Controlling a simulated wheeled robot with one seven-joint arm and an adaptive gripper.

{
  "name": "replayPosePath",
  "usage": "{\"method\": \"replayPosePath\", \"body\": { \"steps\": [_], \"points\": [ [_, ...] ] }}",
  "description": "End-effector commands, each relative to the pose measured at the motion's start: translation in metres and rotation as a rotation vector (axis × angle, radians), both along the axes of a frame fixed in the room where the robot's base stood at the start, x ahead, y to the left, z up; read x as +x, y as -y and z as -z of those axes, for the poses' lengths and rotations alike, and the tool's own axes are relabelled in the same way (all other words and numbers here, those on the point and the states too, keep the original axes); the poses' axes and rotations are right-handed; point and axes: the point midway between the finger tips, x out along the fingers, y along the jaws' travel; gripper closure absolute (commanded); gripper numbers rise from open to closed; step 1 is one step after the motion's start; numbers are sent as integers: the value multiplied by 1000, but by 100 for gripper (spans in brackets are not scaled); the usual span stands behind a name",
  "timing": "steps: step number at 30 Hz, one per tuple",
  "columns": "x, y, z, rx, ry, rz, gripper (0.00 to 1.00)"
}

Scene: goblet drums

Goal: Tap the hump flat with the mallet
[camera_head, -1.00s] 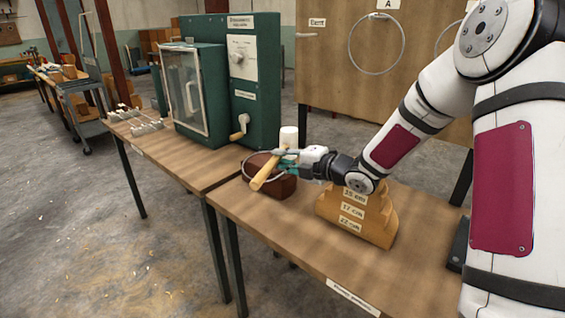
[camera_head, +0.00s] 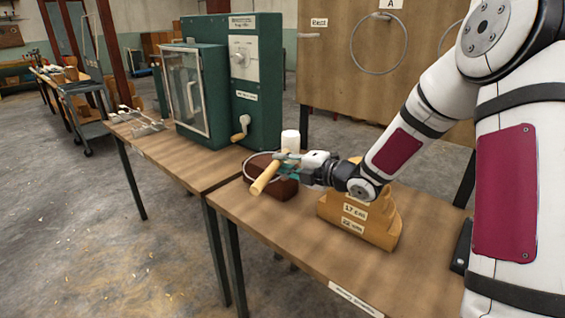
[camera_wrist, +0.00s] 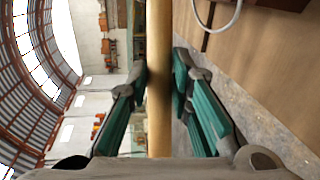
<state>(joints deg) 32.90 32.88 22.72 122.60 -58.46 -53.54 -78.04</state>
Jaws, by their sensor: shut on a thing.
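My gripper (camera_head: 290,170) is shut on the tan wooden handle of the mallet (camera_head: 265,180). The white mallet head (camera_head: 290,140) stands up behind the fingers. In the wrist camera view, the mallet handle (camera_wrist: 159,120) runs upright between the two teal fingers of my gripper (camera_wrist: 160,75). A thin grey metal ring (camera_head: 249,165) lies at the dark red-brown block (camera_head: 285,189), under and beside the mallet. Part of the ring also shows at the top right of the wrist view (camera_wrist: 232,18). The hump cannot be made out; the mallet and gripper cover part of the ring.
A stepped wooden gauge (camera_head: 375,222) with size labels stands on the table, right of the block and below my arm. A green machine (camera_head: 255,105) with a crank stands behind left. A board with a hanging ring (camera_head: 352,55) is at the back. The front left tabletop (camera_head: 245,208) is clear.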

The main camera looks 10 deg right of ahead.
Motion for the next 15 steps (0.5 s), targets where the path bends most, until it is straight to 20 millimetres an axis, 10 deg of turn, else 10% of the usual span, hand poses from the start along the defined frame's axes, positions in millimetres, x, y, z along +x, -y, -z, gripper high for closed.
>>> {"method": "replayPosePath", "body": {
  "steps": [11,15],
  "points": [
    [2,-1,60,1,2,-1,100],
    [0,0,54,0,2,0,100]
  ]
}}
